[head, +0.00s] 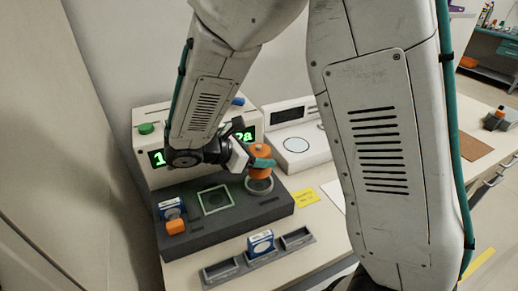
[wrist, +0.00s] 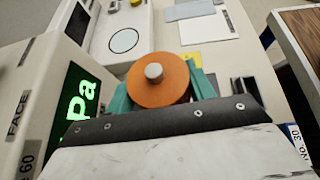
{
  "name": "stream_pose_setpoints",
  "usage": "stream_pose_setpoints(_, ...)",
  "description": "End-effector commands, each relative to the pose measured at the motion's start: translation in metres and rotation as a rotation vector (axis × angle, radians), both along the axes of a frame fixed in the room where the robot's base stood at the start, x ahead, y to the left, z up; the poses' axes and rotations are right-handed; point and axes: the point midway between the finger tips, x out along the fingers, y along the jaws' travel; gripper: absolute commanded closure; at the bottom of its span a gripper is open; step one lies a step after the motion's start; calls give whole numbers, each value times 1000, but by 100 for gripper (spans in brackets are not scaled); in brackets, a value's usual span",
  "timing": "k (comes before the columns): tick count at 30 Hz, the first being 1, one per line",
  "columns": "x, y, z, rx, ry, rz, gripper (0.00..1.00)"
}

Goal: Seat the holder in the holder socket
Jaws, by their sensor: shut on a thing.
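The holder (head: 260,149) is an orange spool-like piece. My gripper (head: 262,162), with teal fingers, is shut around its middle. In the wrist view the holder (wrist: 153,90) shows from above as an orange disc with a grey knob, between the teal fingers. Below it in the head view is a round grey ring (head: 259,187) on the right end of the dark base, which looks like the holder socket. The holder looks upright, over or at this ring. I cannot tell whether its bottom is inside or just above.
The dark base (head: 238,217) bears a pale square frame (head: 215,200), an orange block (head: 176,227) and a blue-white box (head: 171,209). The white machine with green digits (head: 157,158) stands behind. A grey tray (head: 222,271) is in front. A white device (head: 297,146) is behind right.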

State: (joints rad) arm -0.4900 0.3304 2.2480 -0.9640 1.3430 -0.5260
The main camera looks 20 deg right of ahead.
Motion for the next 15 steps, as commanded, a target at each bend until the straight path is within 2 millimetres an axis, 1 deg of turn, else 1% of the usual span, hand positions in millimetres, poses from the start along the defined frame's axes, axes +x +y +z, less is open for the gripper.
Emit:
stream_pose_setpoints(3, 0, -1, -10, -3, 2, -1, 100)
stream_pose_setpoints(9, 0, -1, -24, -2, 1, 0, 100)
stream_pose_setpoints(15, 0, -1, -31, -2, -1, -1, 100)
